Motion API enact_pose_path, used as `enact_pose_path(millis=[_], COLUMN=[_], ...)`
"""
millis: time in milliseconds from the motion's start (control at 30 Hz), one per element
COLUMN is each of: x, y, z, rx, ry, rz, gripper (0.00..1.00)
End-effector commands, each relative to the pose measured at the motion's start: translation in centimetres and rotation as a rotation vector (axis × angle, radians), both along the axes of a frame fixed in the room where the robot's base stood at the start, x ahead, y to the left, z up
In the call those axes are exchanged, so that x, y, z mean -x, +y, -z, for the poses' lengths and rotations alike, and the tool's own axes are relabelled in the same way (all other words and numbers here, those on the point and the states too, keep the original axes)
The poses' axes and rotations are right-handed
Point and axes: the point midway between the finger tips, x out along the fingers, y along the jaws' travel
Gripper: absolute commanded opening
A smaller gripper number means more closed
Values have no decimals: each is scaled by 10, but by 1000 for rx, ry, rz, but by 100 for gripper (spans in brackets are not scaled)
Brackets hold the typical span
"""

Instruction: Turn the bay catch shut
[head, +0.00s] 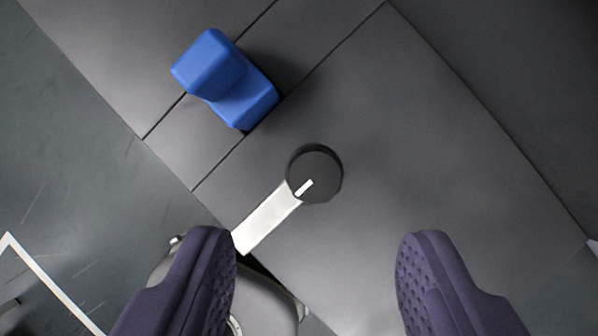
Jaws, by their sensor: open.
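The bay catch shows as a round black knob (316,172) with a short white mark on its face. A flat pale bar (267,219) runs from the knob down and left, towards the panel's edge. The knob sits on a dark grey panel (430,130). My gripper (318,262) is at the bottom of the picture, its two purple padded fingers wide apart. The knob lies ahead of the gap between them, and neither finger appears to touch it.
A blue block-shaped handle (225,80) stands up from the grey surface at the upper left. A grey rounded metal part (260,300) lies below the bar, partly behind the left finger. A white line (45,280) marks the floor at lower left. The panel right of the knob is clear.

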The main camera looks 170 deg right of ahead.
Motion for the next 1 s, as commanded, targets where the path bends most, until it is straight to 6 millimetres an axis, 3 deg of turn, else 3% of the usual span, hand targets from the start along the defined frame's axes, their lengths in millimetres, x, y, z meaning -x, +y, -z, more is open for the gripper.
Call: enact_pose_path(millis=[100,300,667,900,1000], x=[-8,-18,-21,-21,-21], y=[4,9,11,10,10], z=[25,51,56,56,56], rx=[0,0,1,1,1], ry=[0,0,-2,-2,-2], rz=[1,1,3,3,3], gripper=[55,55,55,2,0])
